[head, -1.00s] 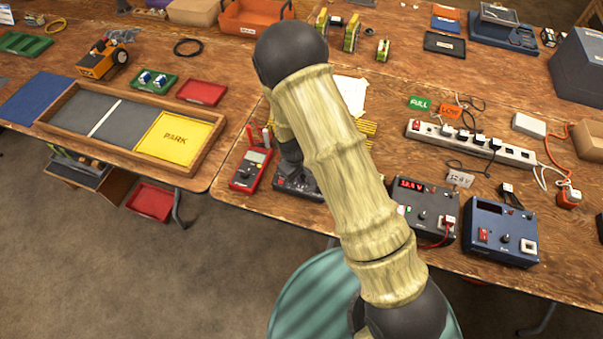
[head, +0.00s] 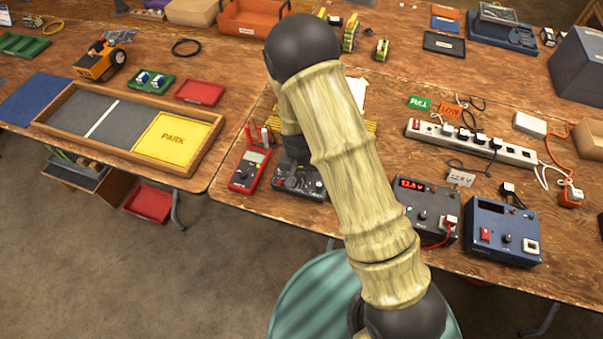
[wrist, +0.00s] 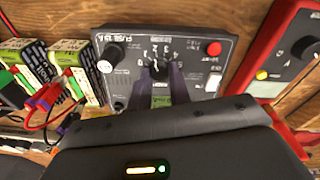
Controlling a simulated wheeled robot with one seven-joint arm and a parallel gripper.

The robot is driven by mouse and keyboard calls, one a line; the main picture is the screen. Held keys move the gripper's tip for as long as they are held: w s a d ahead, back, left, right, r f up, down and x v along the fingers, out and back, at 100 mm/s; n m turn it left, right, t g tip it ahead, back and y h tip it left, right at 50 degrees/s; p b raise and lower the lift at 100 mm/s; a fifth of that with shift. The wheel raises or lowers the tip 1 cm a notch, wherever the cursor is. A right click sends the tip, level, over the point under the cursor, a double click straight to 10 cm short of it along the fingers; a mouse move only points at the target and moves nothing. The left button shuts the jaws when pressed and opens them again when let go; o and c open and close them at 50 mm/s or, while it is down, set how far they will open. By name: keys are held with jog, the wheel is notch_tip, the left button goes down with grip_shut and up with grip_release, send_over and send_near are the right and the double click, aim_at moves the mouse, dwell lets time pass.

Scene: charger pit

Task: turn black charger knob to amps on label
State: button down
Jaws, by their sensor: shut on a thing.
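The black charger (head: 312,190) lies on the front table, partly hidden by my arm in the head view. In the wrist view its dark face (wrist: 205,47) carries a white number scale around the charger knob (wrist: 158,69), a red button and a round black fuse cap. My gripper (wrist: 159,76) is over the face, its two dark fingers on either side of the knob and shut on it. The fingers hide most of the knob, so I cannot tell its pointer's setting. A green patch shows between the fingers. Battery packs (wrist: 83,62) with small printed labels stand beside the charger; I cannot read the amps.
A red multimeter (head: 250,170) lies just left of the charger. A grey power unit (head: 426,208) with a red display and a blue one (head: 503,231) stand to the right. A power strip (head: 470,142) lies behind them. Leads run near the battery packs.

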aim_at(300, 185)
jog(key=shift+m, duration=1.2)
jog(key=shift+w, duration=0.1)
jog(key=c, duration=1.3)
grip_release()
notch_tip(300, 185, up, 17)
jog(key=s, duration=0.1)
jog(key=shift+s+a+r, duration=0.2)
jog(key=shift+s+a, duration=0.05)
jog(key=shift+s, duration=0.1)
